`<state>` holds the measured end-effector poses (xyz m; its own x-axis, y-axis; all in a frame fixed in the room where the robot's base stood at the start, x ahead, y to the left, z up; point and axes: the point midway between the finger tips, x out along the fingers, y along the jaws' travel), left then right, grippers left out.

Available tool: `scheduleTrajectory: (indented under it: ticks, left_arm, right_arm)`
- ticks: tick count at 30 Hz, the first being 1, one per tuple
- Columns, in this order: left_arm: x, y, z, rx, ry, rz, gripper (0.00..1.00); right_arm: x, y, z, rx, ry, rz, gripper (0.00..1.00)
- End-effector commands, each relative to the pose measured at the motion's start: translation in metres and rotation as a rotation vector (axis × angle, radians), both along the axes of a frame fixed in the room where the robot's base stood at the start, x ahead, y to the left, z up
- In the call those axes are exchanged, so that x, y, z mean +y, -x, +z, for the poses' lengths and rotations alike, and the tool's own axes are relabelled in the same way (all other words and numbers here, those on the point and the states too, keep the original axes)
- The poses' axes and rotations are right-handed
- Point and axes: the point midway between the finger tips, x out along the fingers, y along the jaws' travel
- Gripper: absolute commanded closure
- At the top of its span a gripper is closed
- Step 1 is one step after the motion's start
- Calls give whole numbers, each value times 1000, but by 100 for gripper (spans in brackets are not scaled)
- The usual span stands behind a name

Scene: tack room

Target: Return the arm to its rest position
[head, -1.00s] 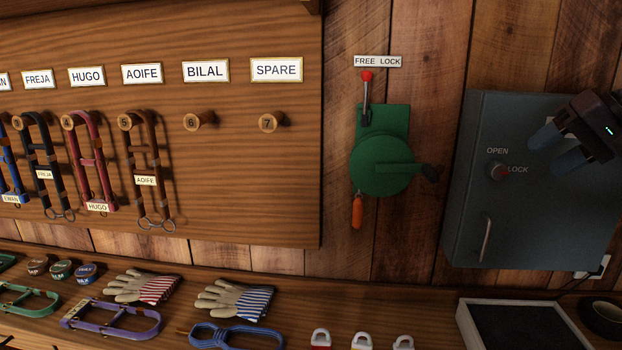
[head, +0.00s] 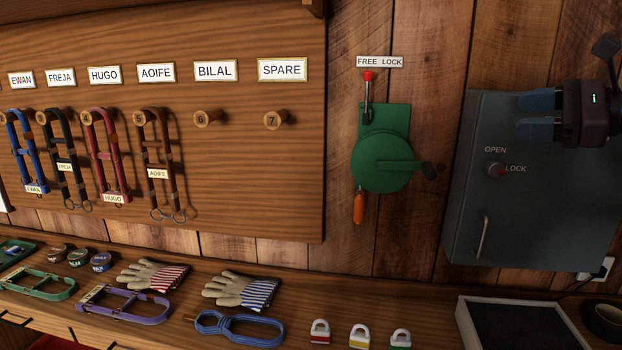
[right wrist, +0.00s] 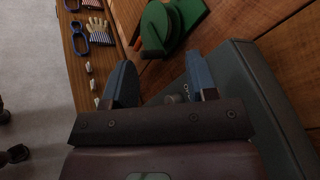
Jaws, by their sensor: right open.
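My right gripper (head: 538,115) is at the upper right of the head view, in front of the upper part of the grey wall cabinet (head: 540,220). Its two blue fingers point left, are parted and hold nothing. In the right wrist view the same fingers (right wrist: 160,85) stand apart with nothing between them. The green crank unit (head: 382,150) on the wall is left of the gripper and apart from it. My left gripper is not in any view.
The cabinet has an OPEN/LOCK knob (head: 496,170) and a handle (head: 481,236). A pegboard (head: 240,190) with hanging halters is at left. The bench below holds gloves (head: 243,290), a blue rope (head: 240,328), padlocks (head: 359,336) and a framed dark tray (head: 468,322).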

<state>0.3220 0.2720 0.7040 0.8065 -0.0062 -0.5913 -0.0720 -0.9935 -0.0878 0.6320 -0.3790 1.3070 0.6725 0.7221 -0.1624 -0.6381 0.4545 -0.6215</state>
Motion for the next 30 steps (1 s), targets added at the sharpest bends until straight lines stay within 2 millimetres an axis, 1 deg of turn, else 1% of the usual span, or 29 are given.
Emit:
scheduleTrajectory:
  ticks: [1,2,3,5,7,8,9,11,12,14,15,17,18,20,21,23,24,26,27,28,30]
  left_arm:
    - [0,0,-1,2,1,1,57]
    - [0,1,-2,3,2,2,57]
    - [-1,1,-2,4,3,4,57]
    - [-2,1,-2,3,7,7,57]
    - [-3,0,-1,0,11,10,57]
    - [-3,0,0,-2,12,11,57]
    - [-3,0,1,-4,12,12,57]
    - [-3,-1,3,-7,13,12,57]
    - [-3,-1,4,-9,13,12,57]
    - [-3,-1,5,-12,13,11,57]
    - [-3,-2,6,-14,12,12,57]
    - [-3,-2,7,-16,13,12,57]
    - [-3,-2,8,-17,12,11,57]
    - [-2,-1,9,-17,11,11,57]
    - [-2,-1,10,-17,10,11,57]
    - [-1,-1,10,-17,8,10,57]
    - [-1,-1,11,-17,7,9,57]
    - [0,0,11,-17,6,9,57]
    - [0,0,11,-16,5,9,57]
    - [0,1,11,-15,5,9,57]
    - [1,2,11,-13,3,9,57]
  right_arm:
    - [5,-4,-8,65,-144,-12,48]
    - [8,-6,-12,108,-237,-20,48]
    - [10,-8,-19,172,-365,-30,48]
    - [13,-13,-33,276,-564,-45,48]
    - [14,-17,-54,409,-802,-64,48]
    - [14,-19,-65,470,-908,-73,48]
    - [13,-21,-82,552,-1049,-87,48]
    - [12,-22,-108,672,-1250,-108,48]
    - [10,-22,-127,747,-1378,-125,48]
    - [8,-20,-156,855,-1563,-152,48]
    - [8,-18,-177,925,-1682,-170,48]
    - [7,-13,-209,1021,-1856,-204,48]
    - [7,-8,-231,1081,-1969,-228,48]
    - [8,2,-263,1164,-2133,-265,48]
    - [9,9,-285,1213,-2237,-293,48]
    - [12,23,-318,1281,-2393,-339,48]
    - [15,33,-339,1321,-2490,-369,48]
    - [21,50,-370,1371,-2631,-419,48]
    - [25,63,-390,1400,-2721,-454,48]
    - [29,73,-404,-1401,2750,473,48]
    - [39,97,-435,-1304,2628,486,48]
